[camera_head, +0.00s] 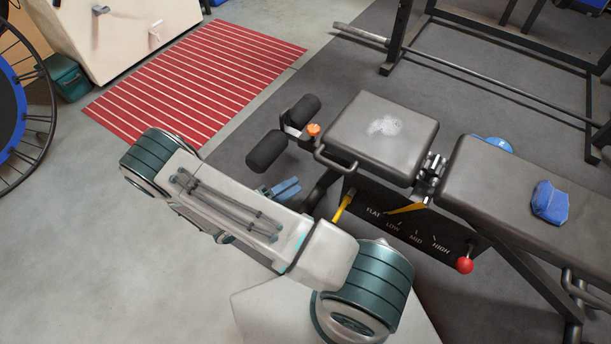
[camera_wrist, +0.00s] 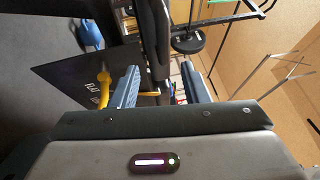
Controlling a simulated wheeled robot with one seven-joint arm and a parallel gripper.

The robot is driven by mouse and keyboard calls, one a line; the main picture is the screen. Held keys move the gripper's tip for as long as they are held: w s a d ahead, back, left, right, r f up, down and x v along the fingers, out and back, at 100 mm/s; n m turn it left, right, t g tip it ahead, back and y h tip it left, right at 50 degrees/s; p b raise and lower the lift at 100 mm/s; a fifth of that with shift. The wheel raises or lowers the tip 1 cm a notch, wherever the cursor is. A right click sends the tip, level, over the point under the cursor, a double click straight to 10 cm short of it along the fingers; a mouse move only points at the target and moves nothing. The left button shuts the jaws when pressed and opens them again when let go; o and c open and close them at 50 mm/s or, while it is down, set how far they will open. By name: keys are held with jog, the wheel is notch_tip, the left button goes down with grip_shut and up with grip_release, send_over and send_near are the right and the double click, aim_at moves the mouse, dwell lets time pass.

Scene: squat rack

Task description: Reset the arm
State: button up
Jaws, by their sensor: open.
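My arm is bent in the middle of the head view, over the concrete floor and in front of the weight bench. My gripper (camera_wrist: 162,88) shows in the wrist view with its two blue fingers apart and nothing between them. In the head view the blue fingertips (camera_head: 284,189) show just past my arm, near the bench's left end; the rest of the gripper is hidden behind my arm. The black bench seat (camera_head: 380,132) is to the right. Below it is a dark panel (camera_head: 409,231) marked FLAT, LOW, MID, HIGH, with a yellow pointer (camera_head: 408,209).
A yellow handle (camera_head: 343,207) and a red knob (camera_head: 465,265) stick out by the panel. Padded rollers (camera_head: 267,151) and an orange knob (camera_head: 313,130) are at the bench's left end. A blue cloth (camera_head: 550,202) lies on the backrest.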

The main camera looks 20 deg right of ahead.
jog(key=shift+s+a+f, duration=0.1)
jog(key=shift+a, duration=0.45)
jog(key=s+r+n+y+p, duration=0.3)
jog(key=r+n+y+p, duration=0.3)
jog(key=r, duration=1.3)
jog(key=s+d+r+n+y+p, duration=0.1)
jog(key=s+r+n+y+p, duration=0.3)
jog(key=r+n+p, duration=0.9)
jog(key=s+r+n+y+p, duration=0.4)
jog(key=r+n+y+p, duration=0.5)
jog(key=r, duration=1.7)
jog(key=n, duration=0.6)
jog(key=shift+s+d+n+y, duration=0.2)
jog(key=shift+d+n+y, duration=0.1)
jog(key=shift+d+y, duration=0.1)
